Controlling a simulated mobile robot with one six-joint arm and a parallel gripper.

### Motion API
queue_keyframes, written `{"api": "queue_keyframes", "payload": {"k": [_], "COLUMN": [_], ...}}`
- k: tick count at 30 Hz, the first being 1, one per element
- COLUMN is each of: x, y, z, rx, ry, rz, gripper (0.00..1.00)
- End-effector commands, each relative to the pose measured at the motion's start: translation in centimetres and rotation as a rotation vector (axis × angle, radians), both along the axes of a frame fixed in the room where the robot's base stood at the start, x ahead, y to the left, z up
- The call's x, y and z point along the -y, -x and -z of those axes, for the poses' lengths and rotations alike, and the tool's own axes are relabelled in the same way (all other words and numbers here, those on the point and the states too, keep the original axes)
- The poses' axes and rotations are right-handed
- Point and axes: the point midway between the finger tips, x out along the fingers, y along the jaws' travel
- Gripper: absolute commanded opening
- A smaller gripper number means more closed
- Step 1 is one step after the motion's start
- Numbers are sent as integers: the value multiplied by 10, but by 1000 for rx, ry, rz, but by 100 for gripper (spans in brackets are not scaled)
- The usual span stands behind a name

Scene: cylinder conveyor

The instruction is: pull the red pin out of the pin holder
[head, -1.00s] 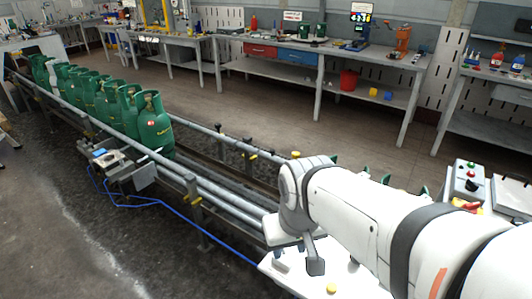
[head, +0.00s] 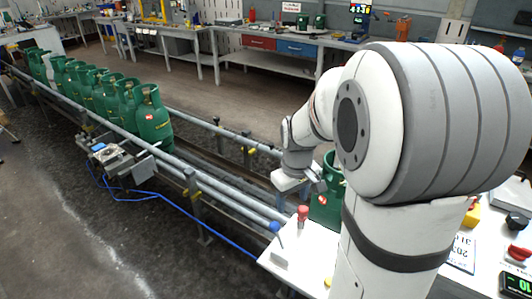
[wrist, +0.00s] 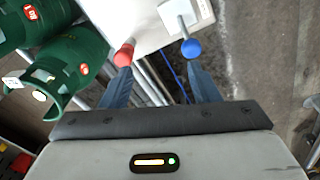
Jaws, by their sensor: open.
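The red pin (head: 303,213) stands upright near the edge of a white table, its round red head on top. It shows in the wrist view (wrist: 124,54) by the tip of the left finger. A blue pin (head: 275,227) stands to its left, and in the wrist view (wrist: 191,48) it is by the right fingertip. A light grey block (head: 281,258), which looks like the pin holder, lies below the blue pin. The red pin's lower end is unclear. My gripper (wrist: 160,82) is open and empty; in the head view (head: 299,184) it hangs above the pins.
Green gas cylinders (head: 152,117) line the conveyor (head: 215,181) at the left. Another green cylinder (head: 326,207) stands close to the pins, partly hidden by my arm. A blue cable (head: 215,238) runs along the floor. White table surface lies around the pins.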

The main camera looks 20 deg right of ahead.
Motion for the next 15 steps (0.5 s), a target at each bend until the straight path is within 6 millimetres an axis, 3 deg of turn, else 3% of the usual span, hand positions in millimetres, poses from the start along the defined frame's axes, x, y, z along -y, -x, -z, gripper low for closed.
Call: {"api": "queue_keyframes", "payload": {"k": [1, 6, 15], "x": [14, 46, 65], "y": [-13, -42, -55], "z": [12, 44, 73], "rx": [-22, -61, -81], "ry": [-2, -6, -12], "rz": [-19, -96, -142], "gripper": [55, 55, 55]}}
